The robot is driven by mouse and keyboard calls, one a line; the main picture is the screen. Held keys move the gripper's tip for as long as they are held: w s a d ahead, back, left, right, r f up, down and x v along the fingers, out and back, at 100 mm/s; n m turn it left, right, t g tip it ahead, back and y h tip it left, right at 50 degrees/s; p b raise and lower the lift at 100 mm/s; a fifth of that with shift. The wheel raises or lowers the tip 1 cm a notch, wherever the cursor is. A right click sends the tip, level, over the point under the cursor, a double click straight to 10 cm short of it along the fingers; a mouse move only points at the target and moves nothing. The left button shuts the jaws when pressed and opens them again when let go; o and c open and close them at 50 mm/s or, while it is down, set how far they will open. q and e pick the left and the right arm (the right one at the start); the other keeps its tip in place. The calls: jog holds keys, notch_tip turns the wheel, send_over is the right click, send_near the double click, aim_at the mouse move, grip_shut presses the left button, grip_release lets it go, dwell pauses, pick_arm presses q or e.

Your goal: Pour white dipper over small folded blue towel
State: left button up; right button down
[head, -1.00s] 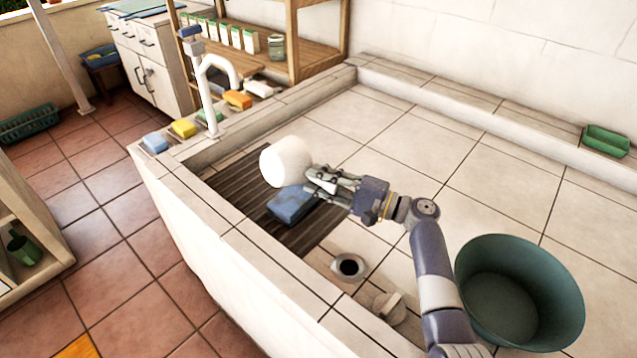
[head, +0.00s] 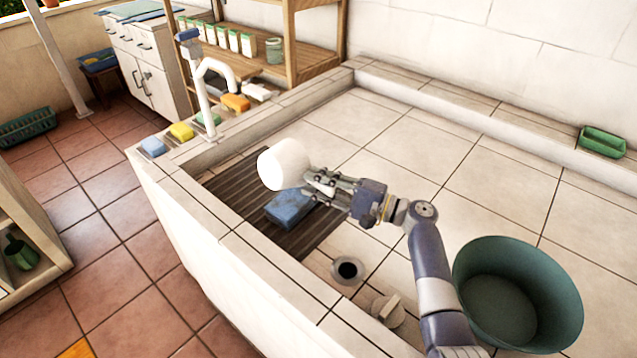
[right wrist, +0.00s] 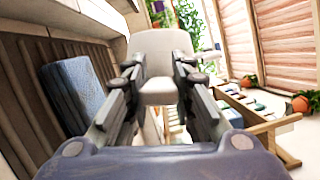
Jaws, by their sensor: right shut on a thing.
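The white dipper (head: 284,164) is held in the air above the ribbed dark mat in the washbasin, tipped on its side with its round end towards the left. My right gripper (head: 318,183) is shut on it from the right; in the right wrist view the dipper (right wrist: 162,62) sits between the fingers (right wrist: 160,88). The small folded blue towel (head: 290,208) lies on the dark slatted mat (head: 322,236), below and slightly right of the dipper. It also shows at the left of the right wrist view (right wrist: 75,92). No water stream is visible. My left gripper is out of view.
A large green basin (head: 515,300) stands at the right of the tiled washbasin. A drain hole (head: 347,270) and a plug (head: 388,308) lie near the front rim. A tap (head: 205,95) and several sponges line the left rim. A green tray (head: 603,142) sits on the back ledge.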

jog(key=shift+r, duration=0.1)
jog(key=shift+r+n, duration=0.3)
jog(key=shift+n, duration=0.4)
jog(key=r+n, duration=0.1)
jog(key=n+h, duration=0.1)
jog(key=n, duration=0.1)
jog(key=shift+r+g+h, duration=0.3)
jog(key=shift+r+g, duration=0.05)
jog(key=shift+g, duration=0.05)
jog(key=n, duration=0.1)
jog(key=r+n+h, duration=0.1)
jog(key=n, duration=0.1)
jog(key=shift+r, duration=0.25)
jog(key=shift+r+n+h+p, duration=0.45)
jog(key=shift+r+n+h, duration=0.15)
jog(key=shift+n, duration=0.3)
jog(key=shift+r+n+t+h+p, duration=0.3)
jog(key=shift+r+n+h+p, duration=0.25)
jog(key=shift+n, duration=0.65)
notch_tip(320, 180, up, 3)
jog(key=n+t+h+p, duration=0.1)
jog(key=n+h+p, duration=0.1)
jog(key=n, duration=0.1)
jog(key=shift+f, duration=0.2)
jog(key=shift+r+n+t+h+p, duration=0.2)
jog(key=shift+n+t+h+p, duration=0.2)
jog(key=shift+n, duration=0.4)
jog(key=shift+f, duration=0.1)
